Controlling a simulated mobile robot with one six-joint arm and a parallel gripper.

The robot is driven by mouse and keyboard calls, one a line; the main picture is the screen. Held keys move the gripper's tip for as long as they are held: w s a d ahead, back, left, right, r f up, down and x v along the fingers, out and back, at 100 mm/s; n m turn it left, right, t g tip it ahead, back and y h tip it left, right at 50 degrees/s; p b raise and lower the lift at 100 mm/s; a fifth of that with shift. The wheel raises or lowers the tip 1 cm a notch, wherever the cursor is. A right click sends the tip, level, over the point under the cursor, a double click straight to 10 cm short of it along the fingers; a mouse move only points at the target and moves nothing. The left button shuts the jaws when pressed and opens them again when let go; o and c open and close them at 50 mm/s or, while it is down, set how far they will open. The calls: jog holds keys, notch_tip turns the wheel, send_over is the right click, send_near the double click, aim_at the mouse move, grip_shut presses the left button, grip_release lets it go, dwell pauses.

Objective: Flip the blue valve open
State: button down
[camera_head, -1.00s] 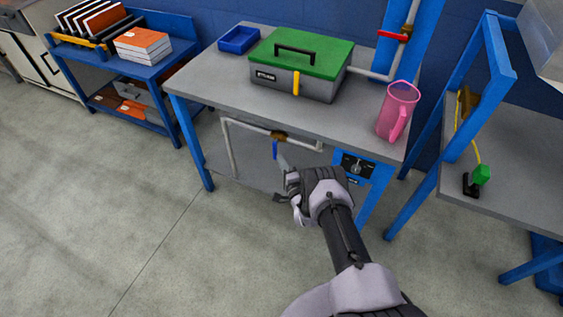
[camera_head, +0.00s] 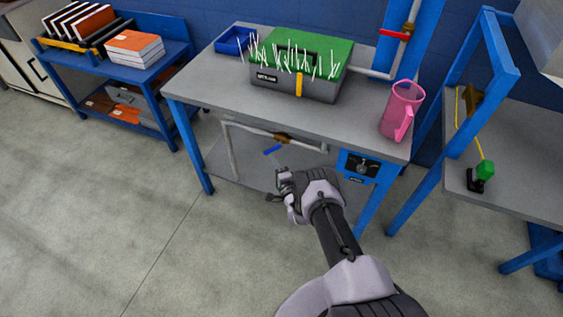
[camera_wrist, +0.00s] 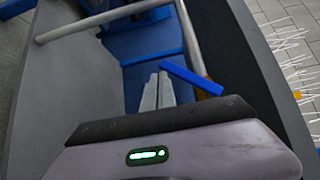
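The blue valve handle (camera_head: 272,150) sits on a pale pipe (camera_head: 240,128) under the grey-topped bench. In the head view it lies nearly level, slightly tilted. In the wrist view the blue handle (camera_wrist: 192,78) runs slantwise just past the fingertips. My gripper (camera_wrist: 158,76) has its two pale fingers close together, with nothing seen between them. Their tips are beside the handle's left end; whether they touch it I cannot tell. In the head view my gripper (camera_head: 281,172) is just below the handle. The brass-coloured valve body (camera_head: 283,138) is partly visible.
The bench top (camera_head: 205,88) overhangs the valve. A panel with a knob (camera_head: 361,167) is at right. The floor at left is clear.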

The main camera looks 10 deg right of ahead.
jog(key=w+a+r+m+t+b, duration=0.1)
jog(key=w+a+r+m+t, duration=0.2)
jog(key=a, duration=0.1)
jog(key=shift+r+m, duration=0.3)
jog(key=shift+r, duration=0.1)
dwell(0.5)
jog(key=shift+a, duration=0.1)
dwell(0.4)
jog(key=v, duration=1.7)
jog(key=shift+s+f+p, duration=0.2)
jog(key=shift+p, duration=0.2)
jog(key=shift+a, duration=0.1)
